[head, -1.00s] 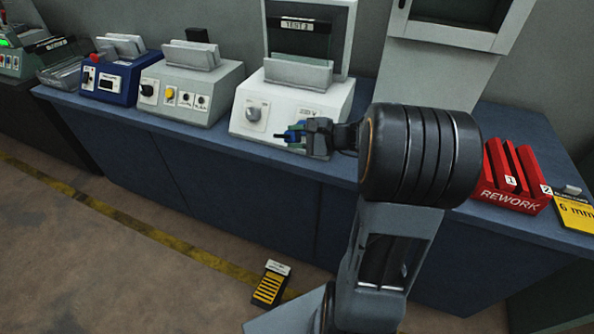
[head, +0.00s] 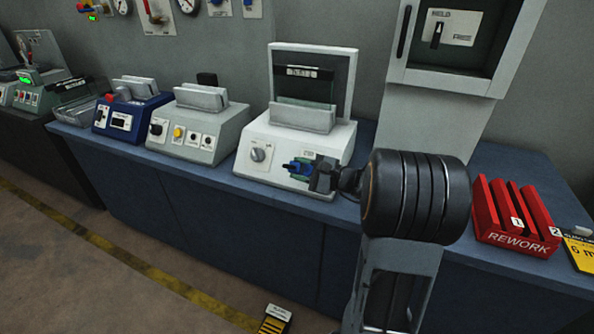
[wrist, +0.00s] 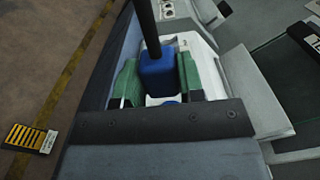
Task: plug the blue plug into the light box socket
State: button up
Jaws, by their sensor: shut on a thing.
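My gripper (head: 303,169) is shut on the blue plug (head: 292,167), in front of the white box (head: 328,147) with a dial on the bench. In the wrist view, the plug (wrist: 158,72) sits between the two green finger pads (wrist: 160,80), and a dark cable or rod runs up from it. The white box also shows behind the fingers in the wrist view (wrist: 205,60). The plug and gripper cover part of its front face. I cannot make out a socket, nor tell whether the plug touches the box.
Left of the white box stand a grey-green box (head: 205,130) and a blue box (head: 122,118). A red REWORK rack (head: 512,220) stands at the right. A grey cabinet (head: 455,60) rises behind. A yellow-black card (wrist: 22,136) lies on the floor.

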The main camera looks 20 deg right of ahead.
jog(key=shift+w+d+f+b, duration=0.65)
jog(key=shift+w+d+f, duration=0.65)
jog(key=shift+d+f, duration=0.15)
jog(key=shift+b, duration=0.5)
dwell(1.6)
jog(key=shift+w+d+f+b, duration=0.3)
jog(key=shift+d+f, duration=0.05)
jog(key=shift+f, duration=0.1)
dwell(0.5)
jog(key=o, duration=1)
jog(key=shift+c, duration=0.2)
jog(key=shift+d, duration=0.1)
